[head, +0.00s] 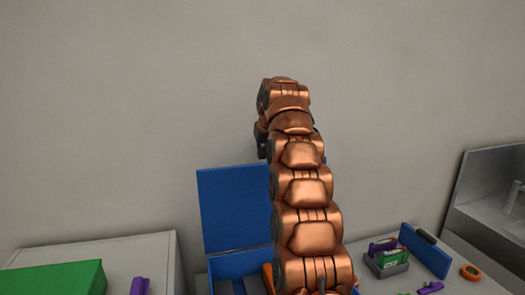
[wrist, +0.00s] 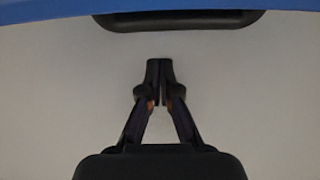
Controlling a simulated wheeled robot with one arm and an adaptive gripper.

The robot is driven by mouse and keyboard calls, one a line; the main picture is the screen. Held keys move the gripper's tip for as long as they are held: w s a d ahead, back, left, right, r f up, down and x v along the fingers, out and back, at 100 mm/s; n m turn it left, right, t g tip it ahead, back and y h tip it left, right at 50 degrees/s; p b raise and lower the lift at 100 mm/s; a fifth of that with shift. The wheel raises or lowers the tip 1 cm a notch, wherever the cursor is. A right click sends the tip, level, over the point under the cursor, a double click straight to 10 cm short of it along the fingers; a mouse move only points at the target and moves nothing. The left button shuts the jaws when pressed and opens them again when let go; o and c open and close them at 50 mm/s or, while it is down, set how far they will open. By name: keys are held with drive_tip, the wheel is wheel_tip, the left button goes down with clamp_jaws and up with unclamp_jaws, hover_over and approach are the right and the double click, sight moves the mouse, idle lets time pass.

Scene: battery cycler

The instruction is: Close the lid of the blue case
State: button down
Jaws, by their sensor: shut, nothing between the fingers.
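The blue case (head: 240,264) stands open in the lower middle of the head view. Its lid (head: 234,208) stands raised at the back, and my copper arm hides the right part of case and lid. In the wrist view my gripper (wrist: 159,70) is shut and empty, its fingertips together against a plain grey background. A blue edge (wrist: 60,11) with a dark handle (wrist: 180,20) crosses the top of that view, apart from the fingertips; it looks like the lid's edge. In the head view my arm hides most of the gripper.
A green box (head: 55,278) sits on a grey cabinet (head: 130,252) at left. At right are a battery holder (head: 387,266), a blue panel with a dark handle (head: 425,252), an orange ring (head: 470,272) and a grey unit (head: 490,215). A plain wall stands behind.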

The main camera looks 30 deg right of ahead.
drive_tip(key=shift+s+a+f+p, duration=0.1)
drive_tip(key=shift+s+a+p, duration=0.1)
drive_tip(key=shift+s, duration=0.35)
drive_tip(key=shift+s+a+f+p, duration=0.1)
drive_tip(key=shift+s+f+p, duration=0.05)
drive_tip(key=shift+s, duration=0.4)
drive_tip(key=shift+s+a+f+p, duration=0.1)
drive_tip(key=shift+s+a+p, duration=0.1)
drive_tip(key=shift+s, duration=0.35)
drive_tip(key=shift+s, duration=0.1)
